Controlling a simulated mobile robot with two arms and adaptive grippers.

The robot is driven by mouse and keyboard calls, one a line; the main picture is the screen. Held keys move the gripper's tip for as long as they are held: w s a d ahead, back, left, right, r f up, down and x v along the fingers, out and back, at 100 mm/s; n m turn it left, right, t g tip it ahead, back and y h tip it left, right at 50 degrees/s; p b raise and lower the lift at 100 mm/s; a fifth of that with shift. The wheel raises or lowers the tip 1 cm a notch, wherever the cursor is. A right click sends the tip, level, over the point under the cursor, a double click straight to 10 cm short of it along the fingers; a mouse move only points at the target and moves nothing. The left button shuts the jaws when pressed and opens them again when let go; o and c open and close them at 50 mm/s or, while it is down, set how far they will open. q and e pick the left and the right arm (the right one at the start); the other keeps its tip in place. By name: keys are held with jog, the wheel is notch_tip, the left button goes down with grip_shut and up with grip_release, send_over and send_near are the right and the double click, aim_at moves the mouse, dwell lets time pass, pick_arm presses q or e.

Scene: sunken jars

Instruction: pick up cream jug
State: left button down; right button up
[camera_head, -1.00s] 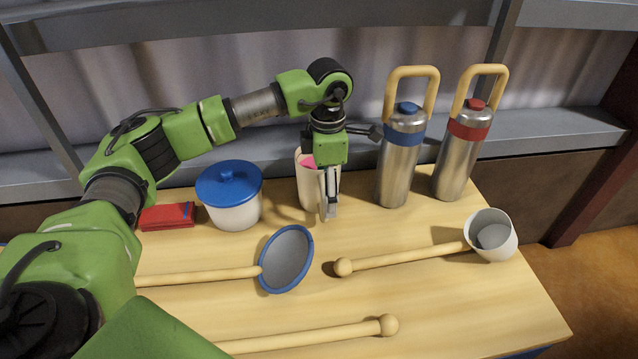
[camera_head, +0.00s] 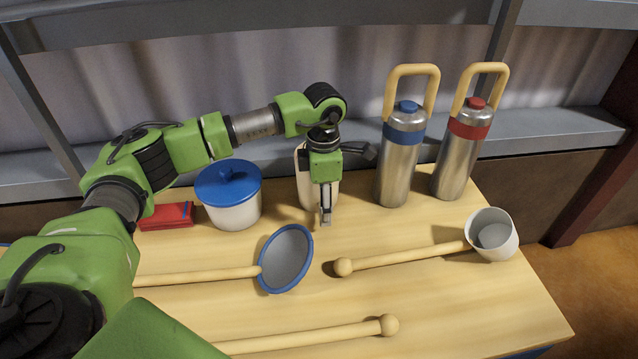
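A tall cream-coloured jug (camera_head: 304,190) stands upright at the back middle of the wooden table. My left gripper (camera_head: 326,214) points down directly in front of it in the picture. Its green body covers the jug's middle and most of its mouth. The fingers overlap the jug's lower right part, and I cannot tell whether they touch it or how far apart they are. My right gripper is not in view.
A white pot with a blue lid (camera_head: 230,195) and a red folded cloth or case (camera_head: 167,216) stand left of the jug. A blue-banded flask (camera_head: 397,165) and a red-banded flask (camera_head: 460,150) stand right. A blue-rimmed strainer (camera_head: 287,258) and a white-cupped ladle (camera_head: 492,235) lie in front.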

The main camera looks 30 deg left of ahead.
pick_arm(q)
jog(key=shift+w+r, duration=0.1)
jog(key=shift+r, duration=0.1)
jog(key=shift+r, duration=1)
jog(key=s+d+r+p, duration=0.1)
jog(key=s+d+r, duration=0.6)
jog(key=s+r, duration=0.3)
jog(key=shift+s+r, duration=0.35)
jog(key=shift+s, duration=0.6)
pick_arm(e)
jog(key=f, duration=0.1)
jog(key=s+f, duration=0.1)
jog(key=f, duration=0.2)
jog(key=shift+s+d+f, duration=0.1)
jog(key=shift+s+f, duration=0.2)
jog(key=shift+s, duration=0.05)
pick_arm(q)
jog(key=shift+s+d, duration=0.1)
